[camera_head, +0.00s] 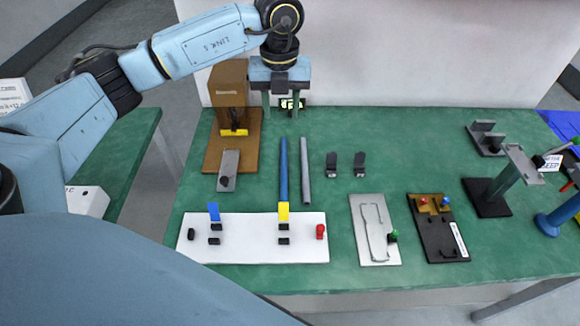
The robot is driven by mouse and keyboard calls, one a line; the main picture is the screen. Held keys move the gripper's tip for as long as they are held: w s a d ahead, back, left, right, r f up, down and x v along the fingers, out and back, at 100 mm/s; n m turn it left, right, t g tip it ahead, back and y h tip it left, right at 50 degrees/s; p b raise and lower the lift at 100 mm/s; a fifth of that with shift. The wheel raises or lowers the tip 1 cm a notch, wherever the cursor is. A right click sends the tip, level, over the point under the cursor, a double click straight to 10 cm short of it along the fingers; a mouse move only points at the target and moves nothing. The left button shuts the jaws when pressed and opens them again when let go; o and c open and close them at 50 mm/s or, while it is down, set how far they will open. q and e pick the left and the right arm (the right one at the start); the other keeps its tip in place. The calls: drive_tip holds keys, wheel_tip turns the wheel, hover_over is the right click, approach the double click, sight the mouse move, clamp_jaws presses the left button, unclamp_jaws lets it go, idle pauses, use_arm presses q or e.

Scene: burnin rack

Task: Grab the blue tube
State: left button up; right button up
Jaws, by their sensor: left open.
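The blue tube (283,168) lies on the green table, running away from me, beside a grey tube (304,172) on its right. Its near end reaches the yellow upright piece on the white board. My left gripper (281,111) hangs above the table's back area, beyond the far end of the blue tube. Its two fingers point down and are spread apart, with nothing seen held between them. The right gripper is not in view.
The white board (255,248) with blue and yellow uprights lies in front. A brown block stand (228,92) is at back left. Two small black blocks, a metal plate (367,202) and a black-brown board (439,240) lie to the right. The table's right-back middle is clear.

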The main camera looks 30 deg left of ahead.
use_arm(q)
drive_tip(key=b, duration=0.4)
hover_over(284, 169)
wheel_tip(284, 169, down, 5)
drive_tip(key=f, duration=0.2)
drive_tip(key=f+b, duration=0.1)
drive_tip(key=f, duration=0.5)
drive_tip(key=shift+w+a, duration=0.2)
drive_tip(key=shift+w, duration=0.1)
drive_tip(key=shift+s+d+f+b, duration=0.15)
drive_tip(key=shift+f+b, duration=0.2)
drive_tip(key=shift+f, duration=0.45)
wheel_tip(284, 169, down, 4)
drive_tip(key=shift+s+f+b, duration=0.1)
drive_tip(key=shift+b, duration=0.25)
clamp_jaws()
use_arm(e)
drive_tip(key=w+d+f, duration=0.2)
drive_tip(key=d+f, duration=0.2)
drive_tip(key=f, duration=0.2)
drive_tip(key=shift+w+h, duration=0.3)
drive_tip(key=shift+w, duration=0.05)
